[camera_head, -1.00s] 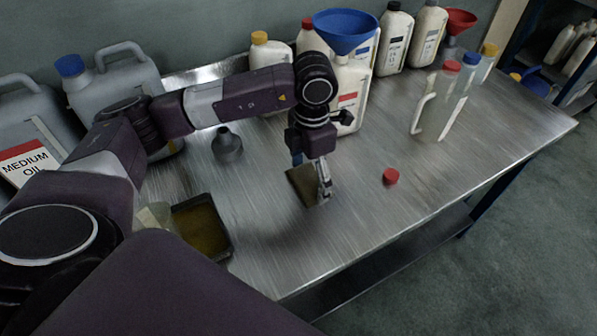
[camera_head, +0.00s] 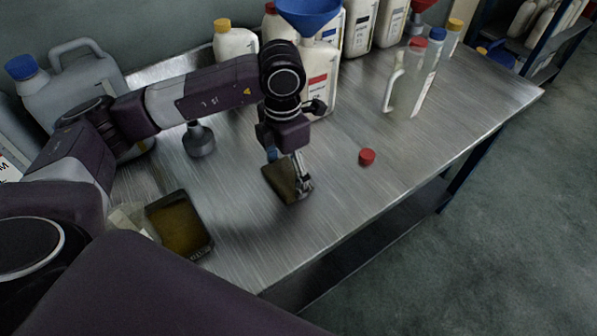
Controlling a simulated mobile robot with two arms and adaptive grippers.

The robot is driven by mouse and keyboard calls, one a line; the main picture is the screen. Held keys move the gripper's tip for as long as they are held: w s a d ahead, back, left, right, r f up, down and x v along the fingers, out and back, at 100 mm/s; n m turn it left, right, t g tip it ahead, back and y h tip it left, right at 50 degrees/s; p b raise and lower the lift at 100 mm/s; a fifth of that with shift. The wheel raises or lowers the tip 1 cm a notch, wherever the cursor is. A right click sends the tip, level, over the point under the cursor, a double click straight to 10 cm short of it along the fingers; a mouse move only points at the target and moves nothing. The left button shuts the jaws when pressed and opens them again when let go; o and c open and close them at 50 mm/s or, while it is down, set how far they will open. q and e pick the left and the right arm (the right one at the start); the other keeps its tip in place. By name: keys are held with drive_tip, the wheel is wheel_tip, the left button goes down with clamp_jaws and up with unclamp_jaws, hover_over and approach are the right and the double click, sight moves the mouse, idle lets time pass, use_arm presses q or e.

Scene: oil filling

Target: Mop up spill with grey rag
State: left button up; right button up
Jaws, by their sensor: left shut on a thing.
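My left gripper (camera_head: 303,186) is low over the metal table, near the middle of its front part. It is shut on the grey rag (camera_head: 278,181), which looks like a dark, brownish-grey square at the left of the fingers. The rag is at or close to the tabletop; I cannot tell whether all of it touches. I cannot make out a separate spill; any liquid under the rag is hidden. My right gripper is not in view.
A dark tray with brownish liquid (camera_head: 180,226) lies front left on the table (camera_head: 330,215). A grey funnel (camera_head: 199,141) stands behind it. A red cap (camera_head: 367,157) lies to the right of my gripper. Several bottles and jugs line the back.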

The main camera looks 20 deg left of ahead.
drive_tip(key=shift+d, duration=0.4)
use_arm(q)
drive_tip(key=shift+r+p, duration=2.15)
drive_tip(key=shift+r, duration=1.4)
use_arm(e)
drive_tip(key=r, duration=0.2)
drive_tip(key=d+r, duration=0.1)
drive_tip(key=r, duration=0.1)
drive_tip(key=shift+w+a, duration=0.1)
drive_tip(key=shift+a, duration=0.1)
